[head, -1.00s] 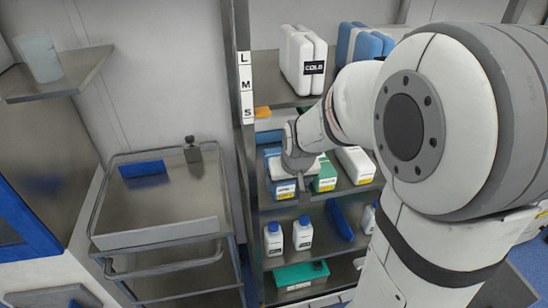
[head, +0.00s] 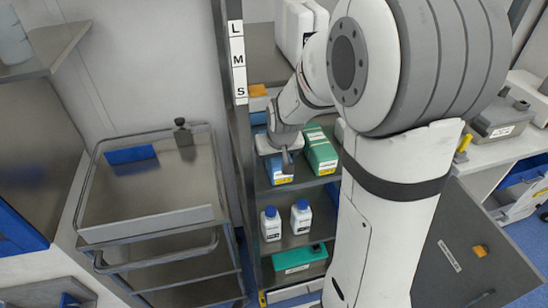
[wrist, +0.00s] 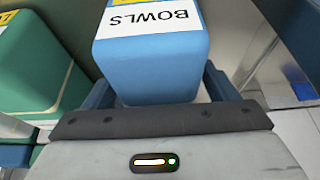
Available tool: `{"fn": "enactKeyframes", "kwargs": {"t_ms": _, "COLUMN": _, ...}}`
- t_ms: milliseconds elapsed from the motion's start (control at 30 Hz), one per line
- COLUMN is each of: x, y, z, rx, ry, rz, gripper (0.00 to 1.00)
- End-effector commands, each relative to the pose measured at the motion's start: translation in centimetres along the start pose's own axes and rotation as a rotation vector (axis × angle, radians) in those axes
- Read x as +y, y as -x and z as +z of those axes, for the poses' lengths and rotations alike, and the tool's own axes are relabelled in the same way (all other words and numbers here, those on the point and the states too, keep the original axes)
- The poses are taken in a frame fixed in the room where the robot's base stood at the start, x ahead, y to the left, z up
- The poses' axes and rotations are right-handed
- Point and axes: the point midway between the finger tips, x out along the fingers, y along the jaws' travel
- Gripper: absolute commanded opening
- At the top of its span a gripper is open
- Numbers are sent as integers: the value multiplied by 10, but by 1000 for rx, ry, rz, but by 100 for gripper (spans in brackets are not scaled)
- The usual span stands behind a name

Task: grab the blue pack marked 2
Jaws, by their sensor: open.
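A blue pack (head: 280,177) stands at the left end of the middle shelf, partly hidden behind my gripper (head: 286,158). In the wrist view the blue pack (wrist: 150,62) is close, with a white label reading BOWLS and a yellow strip. No number 2 can be read on it. My gripper (wrist: 160,88) is open, with one dark blue finger on each side of the pack's near end. I cannot tell whether the fingers touch it. A green pack (head: 320,150) stands just right of it and also shows at the left in the wrist view (wrist: 38,62).
The shelf rack's left post (head: 235,120) stands close beside the blue pack. Two white bottles with blue caps (head: 271,224) and a green box (head: 300,262) are on lower shelves. A metal cart (head: 150,195) stands at left.

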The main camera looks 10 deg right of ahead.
Motion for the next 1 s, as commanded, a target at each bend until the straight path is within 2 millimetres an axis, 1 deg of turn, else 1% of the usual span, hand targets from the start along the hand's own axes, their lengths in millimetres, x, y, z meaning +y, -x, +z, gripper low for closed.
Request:
{"fn": "enactKeyframes", "kwargs": {"t_ms": 100, "x": 1, "y": 2, "z": -1, "rx": 1, "ry": -3, "rz": 1, "gripper": 80}}
{"fn": "enactKeyframes", "kwargs": {"t_ms": 767, "x": 6, "y": 2, "z": 0, "rx": 0, "ry": -10, "rz": 4, "gripper": 26}}
{"fn": "enactKeyframes", "kwargs": {"t_ms": 800, "x": 6, "y": 2, "z": -1, "rx": 1, "ry": -10, "rz": 4, "gripper": 25}}
{"fn": "enactKeyframes", "kwargs": {"t_ms": 1000, "x": 6, "y": 2, "z": -1, "rx": 1, "ry": -11, "rz": 5, "gripper": 25}}
